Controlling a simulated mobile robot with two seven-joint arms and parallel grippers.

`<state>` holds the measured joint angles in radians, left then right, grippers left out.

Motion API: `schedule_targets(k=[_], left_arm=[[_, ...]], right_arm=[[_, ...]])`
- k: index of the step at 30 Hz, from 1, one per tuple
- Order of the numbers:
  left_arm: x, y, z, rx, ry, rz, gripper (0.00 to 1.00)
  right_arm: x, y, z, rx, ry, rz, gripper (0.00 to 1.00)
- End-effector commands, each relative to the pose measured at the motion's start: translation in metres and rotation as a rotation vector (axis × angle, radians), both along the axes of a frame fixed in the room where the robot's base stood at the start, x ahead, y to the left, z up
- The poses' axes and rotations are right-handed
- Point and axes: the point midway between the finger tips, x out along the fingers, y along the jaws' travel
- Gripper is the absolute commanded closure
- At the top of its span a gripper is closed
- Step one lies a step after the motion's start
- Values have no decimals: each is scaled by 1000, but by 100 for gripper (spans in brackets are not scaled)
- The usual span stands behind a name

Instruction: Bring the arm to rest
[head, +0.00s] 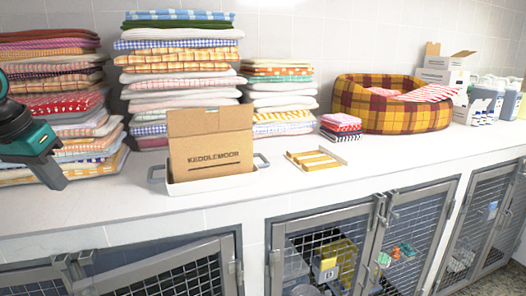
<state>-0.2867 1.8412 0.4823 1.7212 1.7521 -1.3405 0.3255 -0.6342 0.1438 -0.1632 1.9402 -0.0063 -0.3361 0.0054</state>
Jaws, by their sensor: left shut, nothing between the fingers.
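My left gripper (60,184) comes in at the left edge of the head view. It is dark with a teal body, and its fingers are shut with nothing between them. It hangs above the front of the white counter (105,205), in front of the leftmost towel stack (72,105). It hides part of that stack. My right gripper is not in view.
A cardboard box (210,150) stands in a white tray (205,186) on the counter. Towel stacks (180,75), a small tray (316,160) and a plaid pet bed (400,115) stand right of the gripper. Wire kennel doors (330,250) line the front below.

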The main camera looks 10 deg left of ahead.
Motion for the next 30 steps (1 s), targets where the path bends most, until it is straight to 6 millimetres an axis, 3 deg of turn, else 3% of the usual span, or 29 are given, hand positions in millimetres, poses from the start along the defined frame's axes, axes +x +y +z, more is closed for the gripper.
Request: schedule_targets(k=[3,7,11,14,17,21,25,30], left_arm=[[-2,26,-64,-10,-28,21,100],[-12,44,-143,-3,-62,27,100],[-30,43,-222,6,-99,12,100],[-47,29,-278,10,-129,-12,100],[-66,4,-328,11,-165,-44,100],[-92,-49,-383,5,-231,-97,100],[-113,-111,-415,-6,-310,-148,100],[-130,-197,-428,-19,-436,-206,100]], right_arm=[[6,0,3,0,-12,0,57],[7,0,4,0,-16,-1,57],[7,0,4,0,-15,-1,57],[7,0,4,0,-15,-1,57],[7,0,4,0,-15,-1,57],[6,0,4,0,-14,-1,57],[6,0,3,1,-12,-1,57],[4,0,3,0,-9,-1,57]])
